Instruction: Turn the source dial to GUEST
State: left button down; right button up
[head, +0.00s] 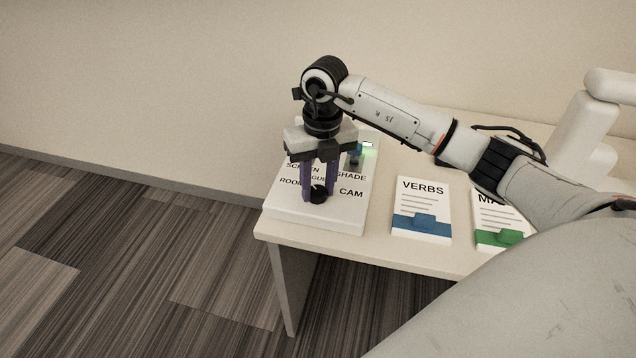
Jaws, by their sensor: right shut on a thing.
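The white control panel (344,218) lies at the left end of the table. It carries printed labels that read ROOM, CAM, SHADE, SCREEN and a partly covered GUE... behind the fingers. The source dial (319,194) is a small black knob near the panel's front, between ROOM and CAM. My right gripper (318,192) points straight down over it, its two purple fingers shut on the dial from left and right. Which label the dial points to cannot be made out. My left gripper is not in view.
The table's (384,252) left edge is close.

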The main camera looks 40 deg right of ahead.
aim_at(320, 191)
jog(key=m+p, duration=0.1)
jog(key=m, duration=0.1)
jog(key=shift+r+m, duration=0.15)
jog(key=shift+m, duration=0.15)
jog(key=shift+m+p, duration=0.35)
jog(key=shift+m, duration=0.45)
jog(key=shift+m+p, duration=0.85)
jog(key=shift+m, duration=1.75)
jog(key=o, duration=1)
jog(key=shift+o, duration=0.2)
notch_tip(320, 191, up, 10)
jog(key=shift+s+b, duration=0.3)
